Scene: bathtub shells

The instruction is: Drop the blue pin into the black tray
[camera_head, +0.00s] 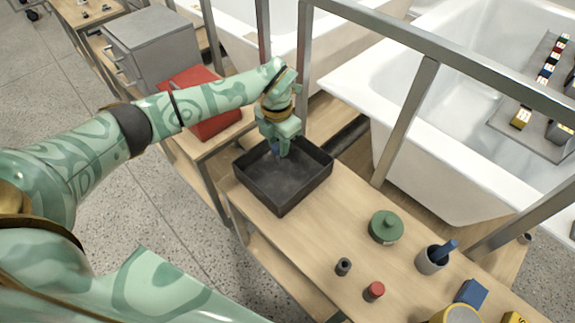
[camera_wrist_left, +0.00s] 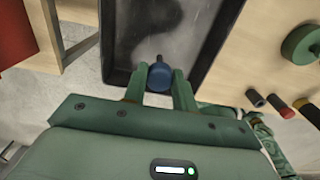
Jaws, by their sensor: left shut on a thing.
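The blue pin (camera_wrist_left: 160,78) is a small round-headed piece with a dark tip, held between the two fingers of my left gripper (camera_wrist_left: 165,88). In the head view my left gripper (camera_head: 279,148) points down over the far part of the black tray (camera_head: 284,209), and a bit of the blue pin (camera_head: 275,147) shows at its fingers. The tray is a shallow, open, dark box on the wooden bench, and its visible floor is bare. In the wrist view the pin shows against the tray's inside (camera_wrist_left: 190,30). I cannot tell the pin's height above the floor. My right gripper is not in view.
A green round lidded piece (camera_head: 386,227), a dark cylinder (camera_head: 343,267), a red-topped cylinder (camera_head: 374,291) and a grey cup (camera_head: 432,260) stand on the bench to the right. A metal frame (camera_head: 402,120) and white tub (camera_head: 440,190) border the far side. A red box (camera_head: 212,123) sits left.

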